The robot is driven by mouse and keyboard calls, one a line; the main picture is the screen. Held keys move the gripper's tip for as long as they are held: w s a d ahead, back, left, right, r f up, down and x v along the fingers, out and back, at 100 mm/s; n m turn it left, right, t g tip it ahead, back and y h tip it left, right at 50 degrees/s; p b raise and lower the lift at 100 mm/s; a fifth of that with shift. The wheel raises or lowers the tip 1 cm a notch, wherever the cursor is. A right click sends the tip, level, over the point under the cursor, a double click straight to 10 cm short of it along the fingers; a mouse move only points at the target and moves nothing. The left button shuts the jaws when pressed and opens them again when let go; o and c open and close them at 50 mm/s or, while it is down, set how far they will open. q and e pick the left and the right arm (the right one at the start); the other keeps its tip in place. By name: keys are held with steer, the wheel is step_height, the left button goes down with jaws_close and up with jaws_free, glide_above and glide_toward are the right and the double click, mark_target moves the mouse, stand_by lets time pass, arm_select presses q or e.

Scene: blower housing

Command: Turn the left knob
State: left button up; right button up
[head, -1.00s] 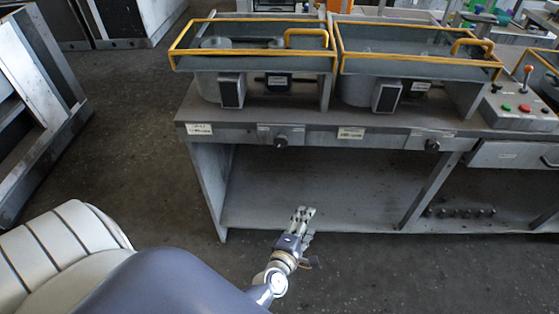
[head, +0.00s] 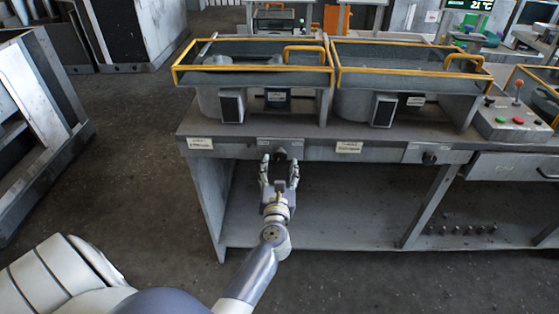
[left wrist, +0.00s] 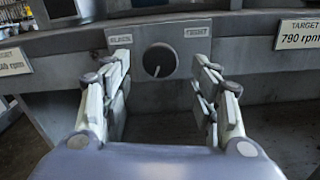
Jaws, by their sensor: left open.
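The left knob (head: 280,154) is a small dark round knob on the front rail of the bench. In the left wrist view the knob (left wrist: 160,60) shows a light pointer line, with a small label on each side above it. My left gripper (head: 279,160) is open, its fingers pointing at the rail. In the left wrist view the fingers of the left gripper (left wrist: 162,62) stand to the left and right of the knob, and nothing is between them but the view of the knob. I cannot tell how far the fingertips are from the rail.
A second knob (head: 429,158) sits further right on the rail. Target labels (head: 349,147) are on the rail. Two yellow-railed housings (head: 253,62) stand on the bench (head: 190,128). A control box (head: 510,121) with buttons is at the right. The shelf space below is mostly clear.

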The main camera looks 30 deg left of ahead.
mark_target(280, 158)
arm_select(q)
steer(key=shift+x, duration=1.65)
steer(key=c, duration=1.1)
steer(key=shift+o, duration=0.2)
